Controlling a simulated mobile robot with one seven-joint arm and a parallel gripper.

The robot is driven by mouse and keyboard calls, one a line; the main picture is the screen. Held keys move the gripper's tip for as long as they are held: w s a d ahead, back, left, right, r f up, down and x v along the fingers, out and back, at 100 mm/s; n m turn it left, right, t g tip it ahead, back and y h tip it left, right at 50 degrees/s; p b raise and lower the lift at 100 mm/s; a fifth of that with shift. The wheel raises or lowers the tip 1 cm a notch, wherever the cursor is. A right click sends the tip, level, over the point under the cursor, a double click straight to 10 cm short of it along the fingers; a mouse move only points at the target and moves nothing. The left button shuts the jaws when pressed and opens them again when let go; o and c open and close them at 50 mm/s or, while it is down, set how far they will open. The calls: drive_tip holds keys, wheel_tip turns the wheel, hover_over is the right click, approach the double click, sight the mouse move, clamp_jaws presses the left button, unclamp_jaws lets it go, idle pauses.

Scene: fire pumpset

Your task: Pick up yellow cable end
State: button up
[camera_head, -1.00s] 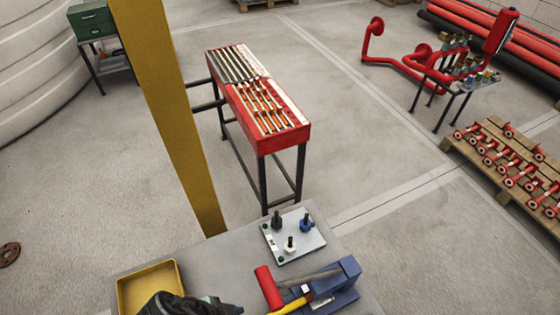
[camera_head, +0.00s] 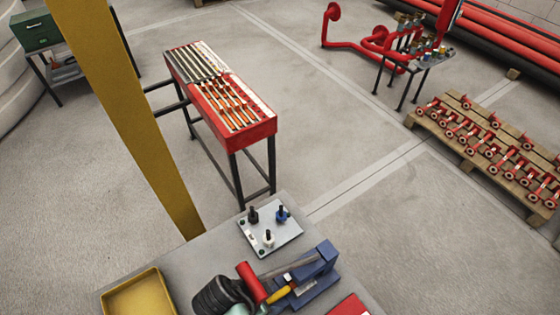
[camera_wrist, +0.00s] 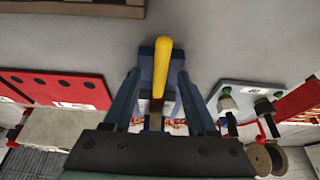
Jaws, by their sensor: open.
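The yellow cable end (camera_head: 280,295) lies beside a red cylinder (camera_head: 251,284) and a blue bench fixture (camera_head: 316,274) near the front of the grey table. In the wrist view a long, rounded yellow piece (camera_wrist: 161,66), apparently this cable end, stands out between my fingers. My gripper (camera_wrist: 158,78) is open, with one dark finger on each side of the yellow piece. I cannot tell whether either finger touches it. In the head view, the dark end of my arm is just left of the red cylinder and hides part of the table; my fingertips cannot be made out there.
A grey plate (camera_head: 271,236) with upright connectors sits behind the fixture. A yellow tray (camera_head: 140,294) lies on the left. A red panel (camera_head: 350,306) is at the front right. A yellow post (camera_head: 125,115) rises behind the table. A red rack (camera_head: 222,105) stands farther back.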

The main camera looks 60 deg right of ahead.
clamp_jaws()
idle(0.5)
